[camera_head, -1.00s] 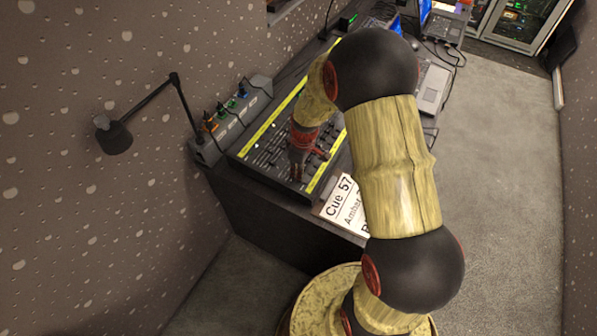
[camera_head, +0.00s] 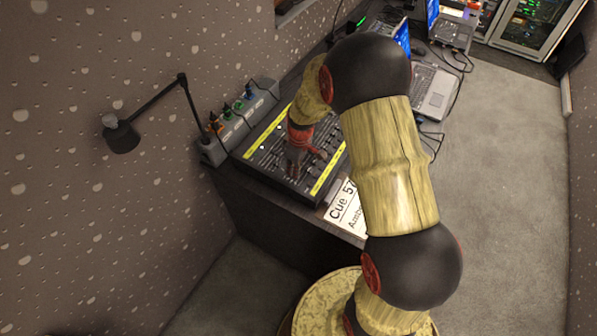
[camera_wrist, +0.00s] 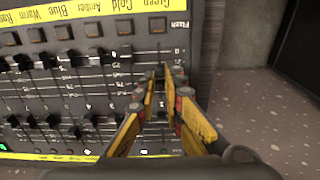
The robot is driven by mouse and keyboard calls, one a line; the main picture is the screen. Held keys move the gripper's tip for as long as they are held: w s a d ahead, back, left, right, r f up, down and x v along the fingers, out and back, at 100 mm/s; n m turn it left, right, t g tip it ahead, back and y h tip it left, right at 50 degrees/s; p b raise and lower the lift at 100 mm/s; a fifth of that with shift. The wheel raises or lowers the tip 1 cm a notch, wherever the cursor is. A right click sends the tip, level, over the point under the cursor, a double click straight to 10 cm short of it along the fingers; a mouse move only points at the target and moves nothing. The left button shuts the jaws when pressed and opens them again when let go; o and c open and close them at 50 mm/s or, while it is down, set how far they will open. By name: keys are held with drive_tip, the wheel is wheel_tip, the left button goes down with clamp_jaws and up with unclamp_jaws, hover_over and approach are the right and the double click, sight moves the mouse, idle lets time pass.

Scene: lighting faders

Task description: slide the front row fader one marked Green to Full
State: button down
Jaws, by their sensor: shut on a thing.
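The lighting desk (camera_head: 240,160) is a dark console with fader rows and yellow label strips. In the wrist view its near strip (camera_wrist: 85,12) appears upside down, with Green the last colour name at the right, beside Flash. My gripper (camera_wrist: 164,72) is over the Green column, its yellow fingers shut on the small dark Green fader knob (camera_wrist: 158,71), which is mostly hidden between the tips. In the head view my gripper (camera_head: 296,166) reaches down onto the front part of the desk; the knob cannot be made out there.
Neighbouring front row knobs (camera_wrist: 64,60) stand close to the left of my fingers; another row of knobs (camera_wrist: 55,121) lies beyond. A cue card (camera_head: 346,208) is at the desk's front edge. A lamp (camera_head: 122,137) and laptop (camera_head: 436,88) stand apart from my gripper.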

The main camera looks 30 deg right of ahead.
drive_tip(key=shift+w+a+r, duration=0.1)
drive_tip(key=shift+w+a, duration=0.3)
drive_tip(key=shift+w, duration=0.2)
drive_tip(key=shift+w+a+r, duration=0.1)
drive_tip(key=shift+w+a, duration=0.25)
drive_tip(key=shift+w, duration=0.25)
drive_tip(key=c, duration=2.2)
unclamp_jaws()
drive_tip(key=shift+o, duration=0.2)
drive_tip(key=shift+r+p, duration=0.9)
drive_tip(key=shift+r, duration=0.35)
wheel_tip(320, 180, up, 12)
drive_tip(key=shift+s+d, duration=0.3)
drive_tip(key=shift+s, duration=0.15)
drive_tip(key=shift+f, duration=0.1)
